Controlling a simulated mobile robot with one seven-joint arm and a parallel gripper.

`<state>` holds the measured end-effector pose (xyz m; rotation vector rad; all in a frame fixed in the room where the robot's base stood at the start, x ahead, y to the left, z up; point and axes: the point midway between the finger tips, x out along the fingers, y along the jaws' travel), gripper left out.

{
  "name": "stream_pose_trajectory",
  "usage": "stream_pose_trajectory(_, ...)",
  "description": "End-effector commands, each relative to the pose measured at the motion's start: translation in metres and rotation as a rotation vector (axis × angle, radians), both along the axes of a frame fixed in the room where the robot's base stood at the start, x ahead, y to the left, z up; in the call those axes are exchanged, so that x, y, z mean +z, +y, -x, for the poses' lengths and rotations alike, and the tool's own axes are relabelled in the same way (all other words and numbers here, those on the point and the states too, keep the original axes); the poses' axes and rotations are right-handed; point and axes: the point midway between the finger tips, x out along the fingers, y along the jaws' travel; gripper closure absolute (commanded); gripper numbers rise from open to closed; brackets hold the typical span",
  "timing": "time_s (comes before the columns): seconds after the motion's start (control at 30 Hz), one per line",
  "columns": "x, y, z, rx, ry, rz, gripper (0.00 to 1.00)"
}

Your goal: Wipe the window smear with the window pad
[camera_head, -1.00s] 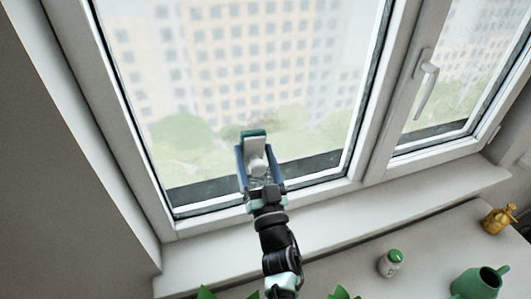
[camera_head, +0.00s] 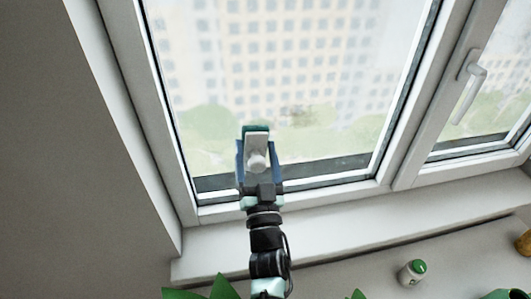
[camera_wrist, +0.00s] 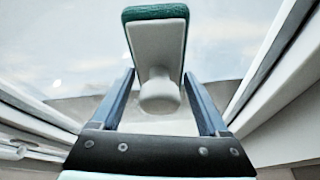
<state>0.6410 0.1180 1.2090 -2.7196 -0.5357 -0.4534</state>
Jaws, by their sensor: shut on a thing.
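The window pad (camera_head: 256,138) has a white back with a round knob and a green wiping edge. My gripper (camera_head: 258,158) is shut on its knob, with a blue finger on either side. The wrist view shows the pad (camera_wrist: 157,45) between the fingers (camera_wrist: 160,100), green edge farthest from me. The pad is in front of the lower part of the large window pane (camera_head: 320,60); I cannot tell whether it touches the glass. A faint brownish window smear (camera_head: 297,112) shows on the pane, up and to the right of the pad.
The white window frame (camera_head: 400,178) borders the pane, with a handle (camera_head: 470,85) on the right sash. The sill (camera_head: 330,228) runs below. A green-capped jar (camera_head: 412,272), plant leaves (camera_head: 210,290) and a partly cut-off yellow object (camera_head: 524,243) are lower down.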

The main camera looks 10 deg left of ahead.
Motion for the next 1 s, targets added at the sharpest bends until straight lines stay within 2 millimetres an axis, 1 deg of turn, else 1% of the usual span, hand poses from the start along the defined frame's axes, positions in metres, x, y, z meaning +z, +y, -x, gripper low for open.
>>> stream_pose_trajectory(0.03,-0.002,0.006,0.002,0.004,-0.003,0.001,0.74)
stream_pose_trajectory(0.2,0.0,0.015,0.005,0.003,-0.002,0.002,0.74)
stream_pose_trajectory(0.37,0.004,0.017,0.005,0.003,-0.002,0.002,0.74)
stream_pose_trajectory(0.6,0.024,0.016,0.006,0.003,-0.003,0.003,0.74)
stream_pose_trajectory(0.67,0.026,0.015,0.007,0.003,-0.003,0.001,0.74)
stream_pose_trajectory(0.77,0.026,0.013,0.006,0.001,-0.002,0.002,0.74)
stream_pose_trajectory(1.0,0.026,-0.008,-0.001,-0.003,-0.001,0.002,0.74)
